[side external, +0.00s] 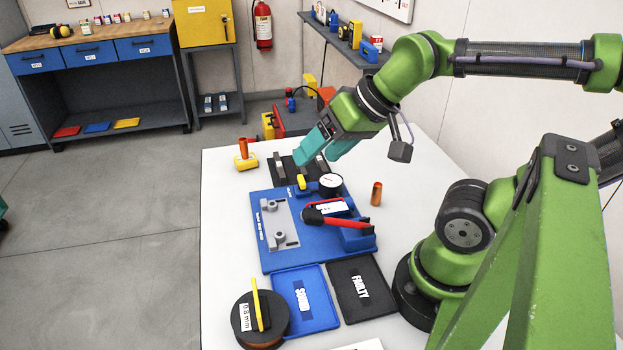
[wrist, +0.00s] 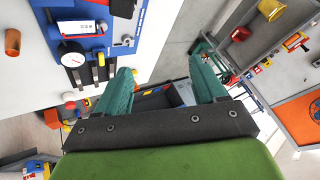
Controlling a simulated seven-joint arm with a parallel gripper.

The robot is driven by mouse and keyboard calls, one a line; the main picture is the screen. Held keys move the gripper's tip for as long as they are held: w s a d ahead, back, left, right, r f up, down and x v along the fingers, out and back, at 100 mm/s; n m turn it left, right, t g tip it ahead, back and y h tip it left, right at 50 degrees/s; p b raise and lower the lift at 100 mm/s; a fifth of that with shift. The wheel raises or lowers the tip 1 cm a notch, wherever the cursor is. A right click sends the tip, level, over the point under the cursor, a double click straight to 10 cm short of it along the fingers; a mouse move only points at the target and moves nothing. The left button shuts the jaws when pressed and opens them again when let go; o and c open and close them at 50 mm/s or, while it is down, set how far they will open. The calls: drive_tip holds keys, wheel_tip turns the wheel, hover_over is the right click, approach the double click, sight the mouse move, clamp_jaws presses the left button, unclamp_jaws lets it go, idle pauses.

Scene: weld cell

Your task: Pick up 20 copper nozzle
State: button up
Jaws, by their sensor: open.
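One copper-coloured nozzle (side external: 376,193) stands upright on the white table to the right of the dial gauge. It also shows at the left edge of the wrist view (wrist: 12,42). A second copper-orange cylinder (side external: 243,148) stands on a yellow block (side external: 246,162) at the table's far left. No size mark can be read on either. My gripper (side external: 317,160) has its teal fingers spread, with nothing between them, above the dark slotted rack (side external: 279,168) at the far side of the table. In the wrist view the open fingers (wrist: 160,64) are apart from both cylinders.
A blue fixture board (side external: 262,256) with a dial gauge (side external: 331,183) and a red-handled clamp (side external: 336,220) fills the middle. Blue SOUND (side external: 318,322) and black FAULTY (side external: 381,304) trays and a wire spool (side external: 273,322) lie nearer. Bare table surrounds the right nozzle.

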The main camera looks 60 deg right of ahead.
drive_tip(key=c, duration=0.3)
drive_tip(key=m+g+h, duration=0.3)
drive_tip(key=g, duration=0.3)
approach(378, 185)
drive_tip(key=f, duration=0.8)
drive_tip(key=w+d+f, duration=0.1)
drive_tip(key=f, duration=0.3)
drive_tip(key=shift+w+f, duration=0.1)
drive_tip(key=shift+f, duration=0.1)
